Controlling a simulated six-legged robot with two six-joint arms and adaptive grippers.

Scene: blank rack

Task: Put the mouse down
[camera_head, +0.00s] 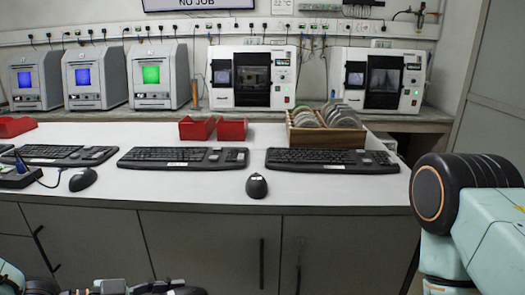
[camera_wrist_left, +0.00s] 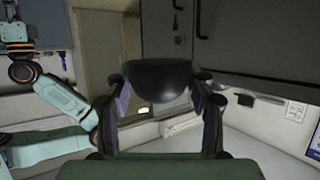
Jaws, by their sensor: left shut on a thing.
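In the left wrist view my left gripper (camera_wrist_left: 160,95) is shut on a dark, rounded mouse (camera_wrist_left: 158,78), with a finger on each side of it. In the head view only part of my left gripper (camera_head: 150,288) shows at the bottom edge, low in front of the cabinet; the held mouse is not clear there. Another black mouse (camera_head: 257,186) lies on the white table (camera_head: 330,190) near its front edge, and one more mouse (camera_head: 83,179) lies to the left. My right gripper is out of view; only my right arm shows.
Several black keyboards (camera_head: 183,158) lie in a row on the table. Red bins (camera_head: 231,130) and a wooden rack of discs (camera_head: 325,137) stand behind them. Machines (camera_head: 252,77) line the back bench. Clear tabletop lies along the front, between the mice.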

